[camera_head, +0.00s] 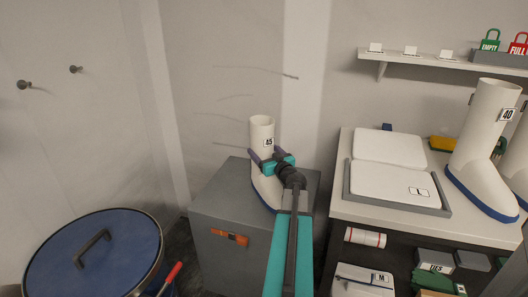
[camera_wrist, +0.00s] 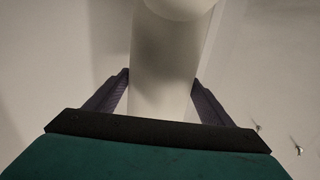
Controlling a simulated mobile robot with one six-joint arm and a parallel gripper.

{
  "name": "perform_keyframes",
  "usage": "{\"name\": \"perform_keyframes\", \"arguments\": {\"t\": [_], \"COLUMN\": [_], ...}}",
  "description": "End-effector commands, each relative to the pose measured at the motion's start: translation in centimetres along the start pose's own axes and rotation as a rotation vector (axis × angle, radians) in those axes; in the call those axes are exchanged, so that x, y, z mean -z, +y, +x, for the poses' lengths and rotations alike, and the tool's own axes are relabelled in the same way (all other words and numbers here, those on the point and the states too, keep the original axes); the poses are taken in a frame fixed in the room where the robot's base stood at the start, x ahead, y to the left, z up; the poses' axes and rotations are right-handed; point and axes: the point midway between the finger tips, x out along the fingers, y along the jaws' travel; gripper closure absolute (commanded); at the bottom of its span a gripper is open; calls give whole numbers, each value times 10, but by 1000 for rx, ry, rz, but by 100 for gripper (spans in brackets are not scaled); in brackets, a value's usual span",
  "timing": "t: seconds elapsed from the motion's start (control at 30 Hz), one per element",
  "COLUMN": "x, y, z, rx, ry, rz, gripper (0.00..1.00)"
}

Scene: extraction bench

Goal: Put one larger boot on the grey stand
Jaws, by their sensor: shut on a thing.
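A white boot (camera_head: 262,135) with a tag reading 45 stands upright at the grey stand (camera_head: 225,215), its foot over the stand's top. Whether its sole touches the top is hard to tell, as my arm hides part of the foot. My gripper (camera_head: 268,160) is shut on the boot's shaft. In the wrist view the shaft (camera_wrist: 165,70) sits between the two fingers of my gripper (camera_wrist: 162,98). Another white boot (camera_head: 485,140) with a blue sole and a tag reading 40 stands on the bench at the right.
The bench (camera_head: 375,215) holds a grey tray (camera_head: 395,205) with white folded pieces, right of the stand. A blue-lidded drum (camera_head: 90,255) stands at the lower left. A wall shelf (camera_head: 430,60) carries small cards and padlocks. Another pale boot shows partly at the right edge.

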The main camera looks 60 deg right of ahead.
Motion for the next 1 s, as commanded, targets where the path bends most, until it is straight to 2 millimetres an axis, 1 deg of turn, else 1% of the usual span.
{"name": "perform_keyframes", "arguments": {"t": [0.2,0.47,0.5,0.6,1.0], "x": [2,-1,-1,-1,0], "y": [0,1,1,1,1], "z": [0,0,0,0,-1], "rx": [0,-1,-1,-1,-2], "ry": [3,3,1,1,0], "rz": [1,1,1,1,1], "gripper": [88,88,20,6,6]}}
